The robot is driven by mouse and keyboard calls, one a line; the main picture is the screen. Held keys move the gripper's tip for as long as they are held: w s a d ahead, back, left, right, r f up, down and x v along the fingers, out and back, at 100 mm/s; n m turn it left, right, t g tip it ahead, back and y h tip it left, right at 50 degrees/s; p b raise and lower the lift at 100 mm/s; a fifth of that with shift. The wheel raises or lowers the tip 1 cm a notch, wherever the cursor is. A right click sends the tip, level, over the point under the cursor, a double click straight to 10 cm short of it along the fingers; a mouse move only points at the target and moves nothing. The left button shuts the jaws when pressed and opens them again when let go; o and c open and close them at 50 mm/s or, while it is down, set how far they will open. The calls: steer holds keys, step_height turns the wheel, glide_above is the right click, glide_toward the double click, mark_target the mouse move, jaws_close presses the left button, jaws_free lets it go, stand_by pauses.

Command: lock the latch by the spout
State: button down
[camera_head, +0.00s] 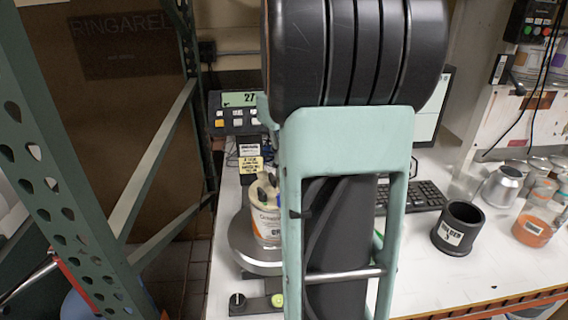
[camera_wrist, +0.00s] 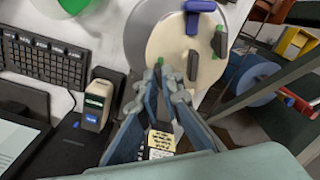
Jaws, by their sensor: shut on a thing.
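The can (camera_head: 267,226), white and orange, stands on the round scale pan (camera_head: 243,248), partly hidden by my arm. Its cream lid (camera_wrist: 172,38) shows in the wrist view with the blue spout (camera_wrist: 192,17) at its far side. A black-and-green latch (camera_wrist: 220,42) sits right of the spout. The fingers hide much of that part, and I cannot tell exactly which piece is held. In the head view my arm hides the gripper.
The scale display (camera_head: 239,100) stands behind the can. A black holder cup (camera_head: 462,228) and several jars are on the right of the white table. A keyboard (camera_head: 424,196) lies behind. A green rack post (camera_head: 65,165) stands at left.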

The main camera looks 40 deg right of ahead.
steer(key=shift+m, duration=0.9)
steer(key=c, duration=2.1)
jaws_free()
